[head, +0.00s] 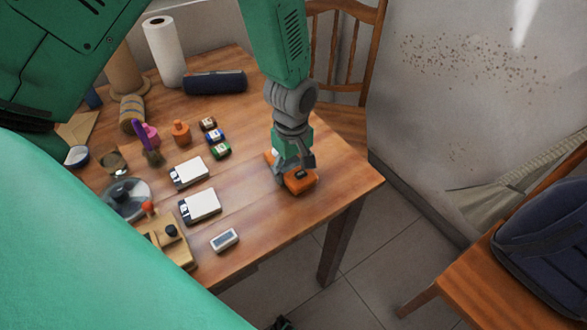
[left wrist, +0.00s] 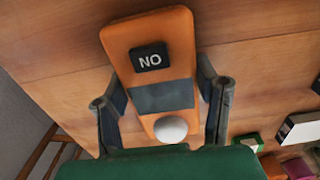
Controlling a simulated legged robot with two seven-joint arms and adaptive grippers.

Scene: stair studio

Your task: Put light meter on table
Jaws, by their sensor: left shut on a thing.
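The light meter (head: 301,181) is an orange handheld block with a white dome, a grey screen and a dark "NO" label. In the left wrist view the light meter (left wrist: 165,65) lies lengthwise between the fingers. My left gripper (head: 293,177) is shut on its sides; both fingers show in the left wrist view (left wrist: 163,108). It is over the right end of the wooden table (head: 262,215), at or just above the top; I cannot tell whether it touches. My right gripper is not clearly seen.
White-topped boxes (head: 200,206), a small grey-white device (head: 224,240), small coloured boxes (head: 220,150), a dark cylinder (head: 215,82) and a paper roll (head: 163,50) stand left of the gripper. A wooden chair (head: 345,60) is behind the table. The tabletop around the meter is clear.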

